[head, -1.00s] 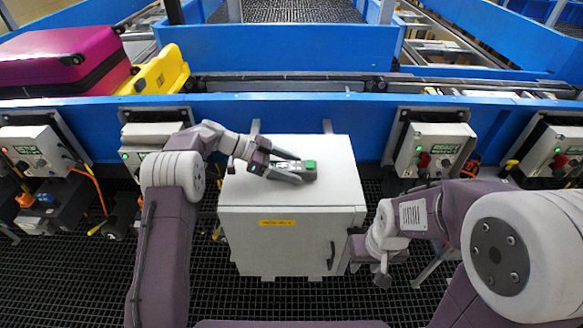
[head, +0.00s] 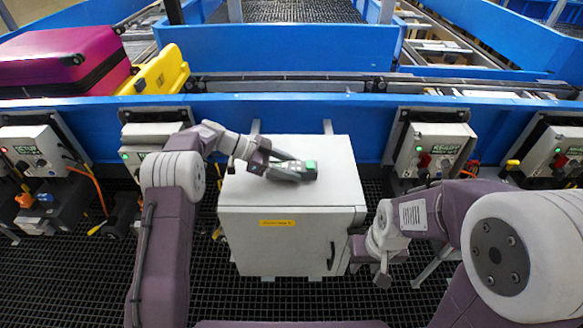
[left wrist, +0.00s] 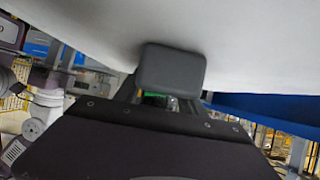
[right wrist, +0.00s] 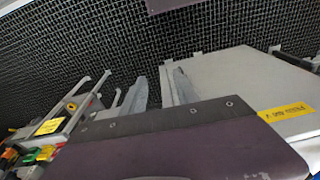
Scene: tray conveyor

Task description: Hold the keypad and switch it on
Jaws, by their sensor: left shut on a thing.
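The keypad (head: 309,166) is a small grey device with a lit green face at its right end. It is just above or on the top of the white cabinet; I cannot tell if it touches. My left gripper (head: 291,171) is shut on it from the left. In the left wrist view a dark grey rounded block (left wrist: 172,68), seemingly the keypad's end, shows past the gripper; the fingers are mostly hidden. My right gripper (head: 383,276) hangs low beside the cabinet's right side. Its two fingers are apart and empty in the right wrist view (right wrist: 164,88).
The white cabinet (head: 290,240) with a yellow label stands in the middle on dark grating. Control boxes (head: 436,150) with cables line the blue conveyor wall (head: 300,112). A magenta suitcase (head: 60,55) and a yellow case (head: 160,75) lie at the back left.

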